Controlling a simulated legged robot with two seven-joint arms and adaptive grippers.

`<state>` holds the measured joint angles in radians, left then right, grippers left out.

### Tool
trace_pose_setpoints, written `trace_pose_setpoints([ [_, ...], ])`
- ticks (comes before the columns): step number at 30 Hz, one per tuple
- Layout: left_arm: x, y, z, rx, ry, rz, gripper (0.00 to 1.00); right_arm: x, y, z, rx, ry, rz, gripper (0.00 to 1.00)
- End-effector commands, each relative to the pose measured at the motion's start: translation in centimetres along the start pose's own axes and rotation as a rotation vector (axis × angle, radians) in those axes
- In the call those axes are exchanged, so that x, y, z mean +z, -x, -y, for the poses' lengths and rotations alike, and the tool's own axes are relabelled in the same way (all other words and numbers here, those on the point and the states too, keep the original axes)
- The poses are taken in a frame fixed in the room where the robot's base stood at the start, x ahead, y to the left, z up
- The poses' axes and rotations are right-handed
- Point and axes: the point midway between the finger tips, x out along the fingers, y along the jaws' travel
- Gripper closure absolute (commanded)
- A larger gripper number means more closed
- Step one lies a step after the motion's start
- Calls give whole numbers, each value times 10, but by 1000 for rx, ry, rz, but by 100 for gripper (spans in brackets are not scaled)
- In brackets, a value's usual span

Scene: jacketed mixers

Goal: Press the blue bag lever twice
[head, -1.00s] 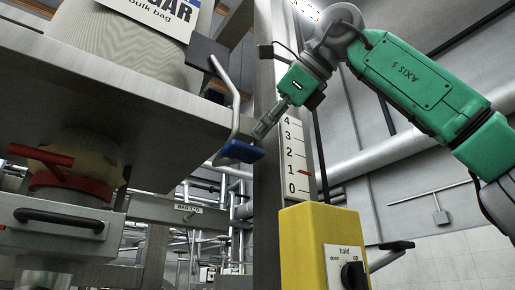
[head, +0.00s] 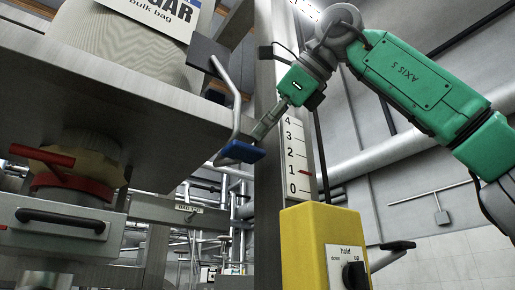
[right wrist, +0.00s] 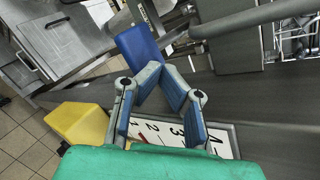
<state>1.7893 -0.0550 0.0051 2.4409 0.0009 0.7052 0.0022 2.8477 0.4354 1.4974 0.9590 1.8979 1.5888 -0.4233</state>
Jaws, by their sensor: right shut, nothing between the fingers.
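The bag lever is a bent grey bar (head: 236,96) with a blue paddle (head: 241,152) at its lower end, below the edge of the steel platform. The blue paddle also shows in the right wrist view (right wrist: 138,46), just beyond the fingertips. My right gripper (head: 258,134) is shut and empty, its tips at the right side of the paddle; they look touching or very close, and I cannot tell which. In the right wrist view my right gripper (right wrist: 155,72) has its fingertips together at the paddle's near end. My left gripper is not in view.
A yellow box (head: 307,240) with a black hold/down/up knob (head: 354,274) stands below right. A numbered scale (head: 301,155) with a red pointer runs along the steel post (head: 268,200). A red-handled valve (head: 42,155) and bulk bag (head: 140,45) are at left.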

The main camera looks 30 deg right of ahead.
Motion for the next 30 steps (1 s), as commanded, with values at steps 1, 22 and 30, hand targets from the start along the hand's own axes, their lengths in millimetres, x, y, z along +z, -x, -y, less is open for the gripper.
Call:
trace_pose_setpoints([
  [1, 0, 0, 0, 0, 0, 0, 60, 3, -1, -2, 0, 3, -1, 100],
  [22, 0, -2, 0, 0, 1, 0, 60, 3, -6, -8, 0, -2, 1, 100],
  [30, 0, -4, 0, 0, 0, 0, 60, 8, -8, -13, 0, 2, -1, 100],
])
